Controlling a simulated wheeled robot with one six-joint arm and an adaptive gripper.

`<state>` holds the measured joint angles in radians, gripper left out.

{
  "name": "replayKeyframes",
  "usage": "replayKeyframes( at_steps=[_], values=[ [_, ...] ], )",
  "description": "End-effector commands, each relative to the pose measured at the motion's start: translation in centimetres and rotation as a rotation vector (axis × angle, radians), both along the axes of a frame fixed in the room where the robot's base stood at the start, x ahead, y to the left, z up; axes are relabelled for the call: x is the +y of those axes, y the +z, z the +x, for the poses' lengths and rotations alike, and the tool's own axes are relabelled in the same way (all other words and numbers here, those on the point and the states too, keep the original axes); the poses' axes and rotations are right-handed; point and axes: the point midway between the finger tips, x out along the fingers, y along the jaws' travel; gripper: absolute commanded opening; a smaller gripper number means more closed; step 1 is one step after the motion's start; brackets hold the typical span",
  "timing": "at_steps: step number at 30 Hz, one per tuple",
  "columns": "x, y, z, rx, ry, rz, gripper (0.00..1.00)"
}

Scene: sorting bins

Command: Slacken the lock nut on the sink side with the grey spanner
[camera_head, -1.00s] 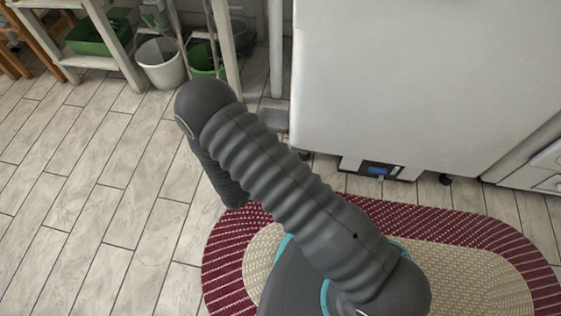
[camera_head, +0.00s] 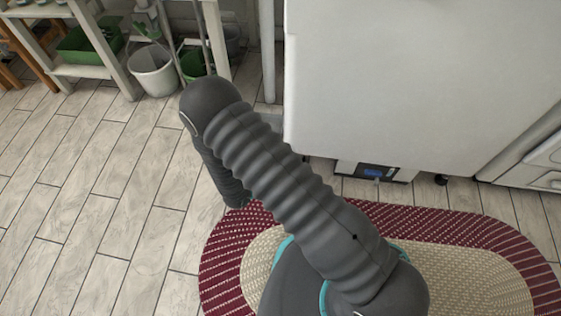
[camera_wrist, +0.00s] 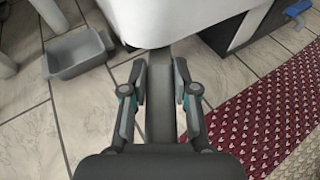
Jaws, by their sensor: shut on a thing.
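In the wrist view my gripper (camera_wrist: 161,85) is shut on the grey spanner (camera_wrist: 160,115), a flat dark grey bar that runs forward between the two fingers. Its far end reaches toward the lower edge of a white unit (camera_wrist: 185,18), and I cannot tell whether it touches anything. In the head view my gripper and the spanner are hidden behind my own arm. No lock nut can be made out in either view.
The white unit (camera_head: 410,80) stands over the floor. A device with a blue display (camera_head: 373,172) is beneath it. A grey tub (camera_wrist: 78,52) lies left of my gripper. A red and beige rug (camera_head: 480,235) is at right. Floor at left is clear; a white bucket (camera_head: 153,72) stands beyond.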

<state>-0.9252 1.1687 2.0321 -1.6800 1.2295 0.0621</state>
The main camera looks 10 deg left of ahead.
Motion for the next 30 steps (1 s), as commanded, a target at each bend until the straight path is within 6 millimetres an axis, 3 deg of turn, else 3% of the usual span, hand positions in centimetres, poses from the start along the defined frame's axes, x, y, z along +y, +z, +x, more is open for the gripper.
replayKeyframes(
  at_steps=[30],
  values=[
    [2.4, 0.1, 2.2, -0.001, -0.300, 0.001, 0.00]
  ],
)
